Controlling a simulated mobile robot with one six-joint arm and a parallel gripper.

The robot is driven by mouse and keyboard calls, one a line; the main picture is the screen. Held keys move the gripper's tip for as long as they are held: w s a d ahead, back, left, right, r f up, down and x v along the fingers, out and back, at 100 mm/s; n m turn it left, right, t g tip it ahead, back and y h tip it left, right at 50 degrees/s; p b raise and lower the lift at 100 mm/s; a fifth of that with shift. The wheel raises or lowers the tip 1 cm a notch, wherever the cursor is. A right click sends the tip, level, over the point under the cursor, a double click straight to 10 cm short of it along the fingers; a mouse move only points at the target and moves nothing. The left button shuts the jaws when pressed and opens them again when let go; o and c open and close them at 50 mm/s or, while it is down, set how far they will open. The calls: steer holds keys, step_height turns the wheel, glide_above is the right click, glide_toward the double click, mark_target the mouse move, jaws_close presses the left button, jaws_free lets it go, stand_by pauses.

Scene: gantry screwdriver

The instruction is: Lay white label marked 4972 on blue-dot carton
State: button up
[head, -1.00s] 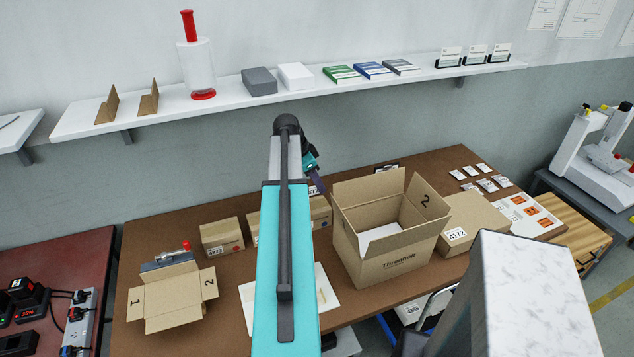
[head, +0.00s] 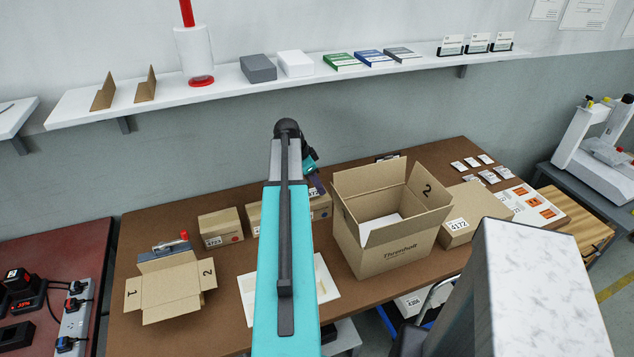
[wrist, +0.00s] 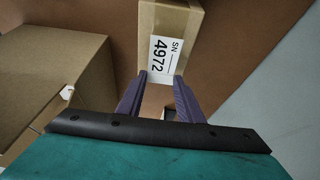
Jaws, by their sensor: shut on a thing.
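The white label (wrist: 164,56) marked SN 4972 shows in the wrist view between the tips of my gripper (wrist: 162,77), whose purple fingers are shut on it. A narrow brown carton (wrist: 172,18) lies directly behind the label; I cannot tell whether they touch. No blue dot shows on this carton. In the head view my gripper (head: 315,186) is partly hidden by my arm, over the back row of small cartons. A left carton (head: 220,228) has a reddish dot. A middle carton (head: 253,218) and a right carton (head: 321,206) are partly hidden by my arm.
A tall open box (head: 392,252) stands right of my gripper, with a closed carton (head: 473,212) beyond it. An open flattened carton (head: 170,288) and a white sheet (head: 327,282) lie in front. Several small cards (head: 472,162) lie at the back right. A shelf (head: 225,88) runs above the table.

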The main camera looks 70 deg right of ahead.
steer(key=shift+f, duration=0.5)
steer(key=shift+f+b, duration=0.25)
steer(key=shift+b, duration=0.1)
stand_by(0.7)
steer(key=o, duration=1.1)
steer(key=shift+c, duration=0.2)
steer(key=shift+r, duration=0.15)
steer(key=b+v, duration=0.2)
steer(key=v, duration=0.9)
steer(key=shift+a+r, duration=0.2)
steer(key=shift+r, duration=0.1)
steer(key=shift+w, duration=0.15)
